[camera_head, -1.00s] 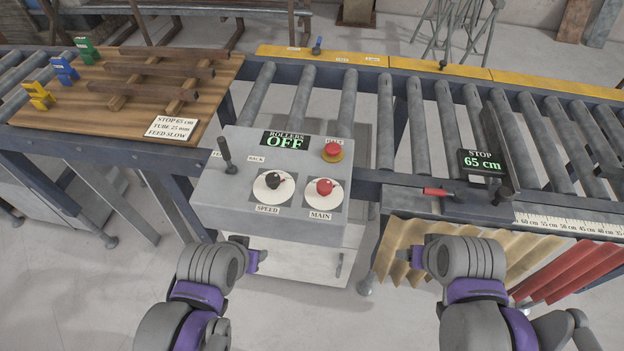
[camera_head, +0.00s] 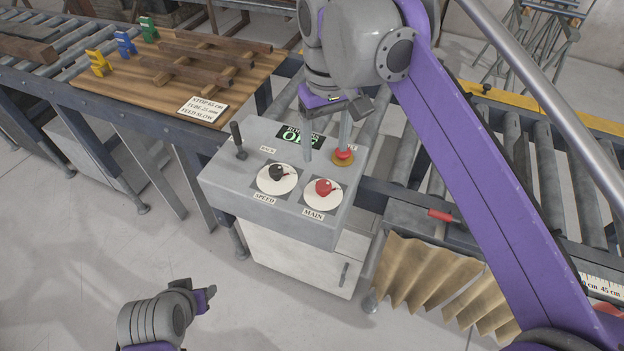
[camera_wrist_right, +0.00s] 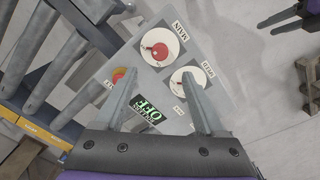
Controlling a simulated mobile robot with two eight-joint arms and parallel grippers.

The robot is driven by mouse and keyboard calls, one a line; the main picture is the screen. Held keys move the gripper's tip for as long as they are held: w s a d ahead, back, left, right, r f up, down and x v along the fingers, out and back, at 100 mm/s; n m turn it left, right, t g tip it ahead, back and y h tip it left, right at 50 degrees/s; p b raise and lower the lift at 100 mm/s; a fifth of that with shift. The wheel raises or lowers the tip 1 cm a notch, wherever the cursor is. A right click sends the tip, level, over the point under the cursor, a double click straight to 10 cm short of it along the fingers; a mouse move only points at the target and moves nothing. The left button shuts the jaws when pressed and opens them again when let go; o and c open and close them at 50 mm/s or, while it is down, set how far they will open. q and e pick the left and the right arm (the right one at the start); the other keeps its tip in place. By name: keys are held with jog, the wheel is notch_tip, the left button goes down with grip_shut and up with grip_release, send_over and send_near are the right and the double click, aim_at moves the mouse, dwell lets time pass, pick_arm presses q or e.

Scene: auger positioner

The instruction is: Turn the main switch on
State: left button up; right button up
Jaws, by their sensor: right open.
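The main switch (camera_head: 325,188) is a red knob on a white round dial labelled MAIN, on the sloped top of the grey control box (camera_head: 222,181). In the right wrist view the main switch (camera_wrist_right: 159,51) lies beyond my fingertips. My right gripper (camera_head: 326,157) is open and empty above the box, its fingers pointing down behind the main dial, near the red stop button (camera_head: 344,155). It also shows in the right wrist view (camera_wrist_right: 160,82). My left gripper (camera_head: 207,297) is low at the front left, away from the box; its jaw opening is unclear.
The black speed knob (camera_head: 277,173) sits left of the main switch, and a black lever (camera_head: 238,141) stands at the box's left. The display (camera_head: 290,136) is partly hidden, but reads OFF in the wrist view. A wooden board (camera_head: 95,82) lies left; rollers lie behind.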

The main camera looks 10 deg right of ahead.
aim_at(324, 184)
notch_tip(324, 184, down, 11)
jog(key=shift+r+b, duration=0.2)
jog(key=shift+b, duration=0.2)
grip_shut()
